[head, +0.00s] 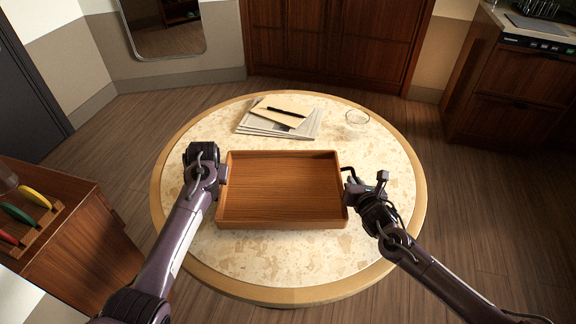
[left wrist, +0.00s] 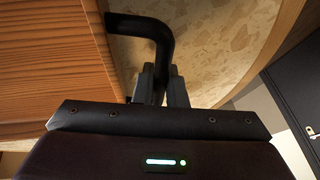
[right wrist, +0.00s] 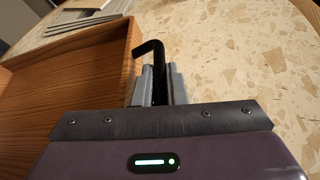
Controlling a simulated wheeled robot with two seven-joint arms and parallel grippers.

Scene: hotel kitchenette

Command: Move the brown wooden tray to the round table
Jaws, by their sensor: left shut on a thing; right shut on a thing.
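The brown wooden tray (head: 280,188) is empty and level, over the middle and front of the round table (head: 290,265). I cannot tell for sure whether its base touches the speckled tabletop. My left gripper (head: 221,174) is at the tray's left side, shut on its black handle (left wrist: 152,28), which shows in the left wrist view. My right gripper (head: 352,192) is at the right side, shut on the other black handle (right wrist: 152,52), clear in the right wrist view. The tray's wooden wall also shows in the right wrist view (right wrist: 100,62).
Behind the tray, newspapers (head: 250,126) lie under an envelope (head: 272,113) with a black pen (head: 286,112). A clear glass dish (head: 357,118) stands at the table's back right. A wooden cabinet (head: 75,240) with colored-handled items is at left. Counter drawers (head: 520,80) stand at right.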

